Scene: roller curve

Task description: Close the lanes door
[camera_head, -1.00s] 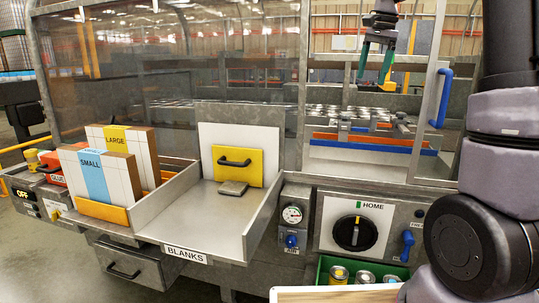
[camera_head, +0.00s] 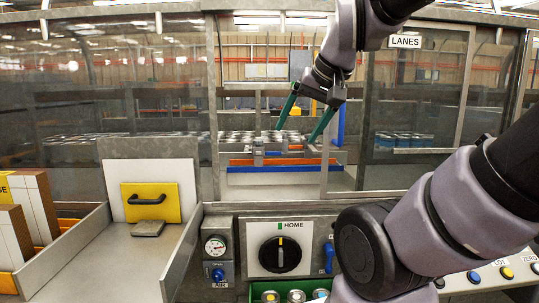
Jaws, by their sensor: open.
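The lanes door is a clear panel in a grey metal frame, with a LANES label (camera_head: 405,41) near its top. It stands open to the right, leaving a gap in the machine's front left of its frame. Its upright blue handle (camera_head: 339,122) is on the door's left edge, partly hidden by my gripper. My gripper (camera_head: 296,134) points down with two green fingers spread apart and empty. It appears in front of the gap, just left of the handle. I cannot tell whether the right finger touches the handle or door frame.
Behind the gap are metal fixtures on an orange and blue rail (camera_head: 262,169). Below are a HOME dial (camera_head: 281,254), a gauge (camera_head: 215,246) and a green bin of cans. A blanks tray with a yellow plate (camera_head: 151,203) stands left. My arm covers the lower right.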

